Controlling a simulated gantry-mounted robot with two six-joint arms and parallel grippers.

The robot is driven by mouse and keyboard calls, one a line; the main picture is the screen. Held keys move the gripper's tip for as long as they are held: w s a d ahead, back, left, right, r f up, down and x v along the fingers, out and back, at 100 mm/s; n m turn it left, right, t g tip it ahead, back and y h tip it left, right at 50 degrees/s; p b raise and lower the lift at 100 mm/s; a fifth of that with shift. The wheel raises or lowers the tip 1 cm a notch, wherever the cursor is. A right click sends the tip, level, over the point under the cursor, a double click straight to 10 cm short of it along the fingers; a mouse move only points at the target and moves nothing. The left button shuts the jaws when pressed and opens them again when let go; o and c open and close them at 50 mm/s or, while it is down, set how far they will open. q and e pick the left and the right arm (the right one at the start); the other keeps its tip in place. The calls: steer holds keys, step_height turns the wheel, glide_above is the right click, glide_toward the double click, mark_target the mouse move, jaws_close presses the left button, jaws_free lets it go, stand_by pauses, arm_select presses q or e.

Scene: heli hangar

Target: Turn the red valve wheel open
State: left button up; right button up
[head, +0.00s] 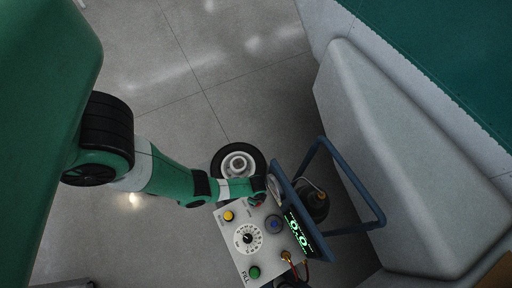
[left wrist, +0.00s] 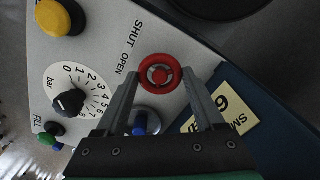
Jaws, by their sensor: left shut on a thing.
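The red valve wheel (left wrist: 160,60) shows in the left wrist view on the white control panel (left wrist: 92,28), beside the printed words SHUT and OPEN. My left gripper (left wrist: 161,76) has one finger on each side of the wheel and is shut on it. In the head view my green left arm reaches in from the left, and its gripper (head: 262,186) is at the panel's upper edge (head: 222,250). There the wheel is mostly hidden by the gripper. My right gripper is in neither view.
The panel carries a yellow button (head: 229,216), a dial (head: 247,238), a blue knob (head: 274,225) and a green button (head: 254,272). A lit display (head: 298,231) and blue cart frame (head: 352,180) stand right of it. A wheel (head: 239,162) lies behind. Grey floor is open above.

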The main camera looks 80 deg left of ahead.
arm_select(q)
steer(key=n, duration=0.5)
steer(key=shift+n, duration=0.3)
steer(key=n, duration=0.5)
steer(key=shift+n, duration=0.3)
steer(key=o, duration=1.4)
steer(key=shift+c, duration=0.2)
step_height(320, 180, up, 12)
steer(key=p, duration=1.1)
steer(key=shift+f+p, duration=0.25)
steer(key=shift+p, duration=0.05)
